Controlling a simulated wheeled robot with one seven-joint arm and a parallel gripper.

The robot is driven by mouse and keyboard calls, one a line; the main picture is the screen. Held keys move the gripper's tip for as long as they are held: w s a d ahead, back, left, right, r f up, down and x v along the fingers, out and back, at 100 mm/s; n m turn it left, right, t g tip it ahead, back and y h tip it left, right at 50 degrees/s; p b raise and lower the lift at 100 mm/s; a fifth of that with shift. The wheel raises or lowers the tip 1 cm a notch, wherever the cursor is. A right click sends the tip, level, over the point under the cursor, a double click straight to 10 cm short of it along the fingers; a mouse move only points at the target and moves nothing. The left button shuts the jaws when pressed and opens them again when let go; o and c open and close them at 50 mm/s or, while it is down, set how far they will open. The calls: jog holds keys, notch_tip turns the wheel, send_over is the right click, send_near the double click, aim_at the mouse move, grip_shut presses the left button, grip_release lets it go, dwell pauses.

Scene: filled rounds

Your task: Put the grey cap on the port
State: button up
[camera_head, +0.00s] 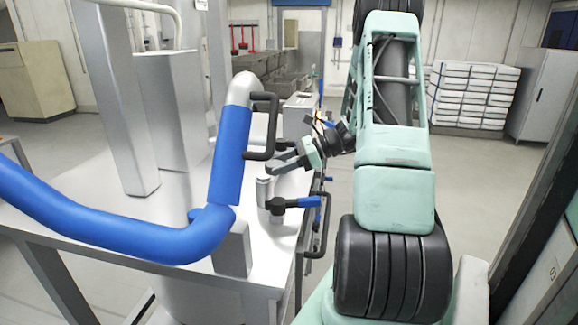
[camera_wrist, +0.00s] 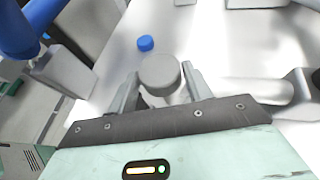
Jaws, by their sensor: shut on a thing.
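My gripper (camera_wrist: 160,84) is shut on the grey cap (camera_wrist: 160,73), a round grey disc seen from above between the two fingers in the wrist view. In the head view my gripper (camera_head: 280,163) is over the right side of the white table. A short upright grey cylinder (camera_head: 264,191), which looks like the port, stands just below the fingers there. The cap cannot be made out clearly in the head view. Whether it touches the port cannot be told, since the cap and fingers hide what is under them in the wrist view.
A small blue cap (camera_wrist: 146,43) lies on the table beyond the grey cap. A thick blue pipe (camera_head: 229,155) with a black handle (camera_head: 264,125) rises left of my gripper. A blue-handled valve (camera_head: 295,203) is close to the cylinder. Grey columns (camera_head: 172,120) stand at the left.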

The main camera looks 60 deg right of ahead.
aim_at(273, 162)
jog(key=shift+w+a+b, duration=0.15)
jog(key=shift+w+a, duration=0.2)
jog(key=shift+w, duration=0.4)
jog(key=shift+w+a+b, duration=0.15)
jog(key=shift+w+a, duration=0.15)
jog(key=shift+w, duration=0.45)
jog(key=shift+d+f+b, duration=0.1)
jog(key=shift+f+b, duration=0.55)
jog(key=shift+f, duration=0.5)
jog(key=shift+f, duration=0.4)
jog(key=o, duration=1)
jog(key=b+v, duration=0.5)
jog(key=v, duration=1.2)
jog(key=shift+s+d, duration=0.15)
jog(key=shift+s, duration=0.05)
jog(key=shift+s, duration=0.1)
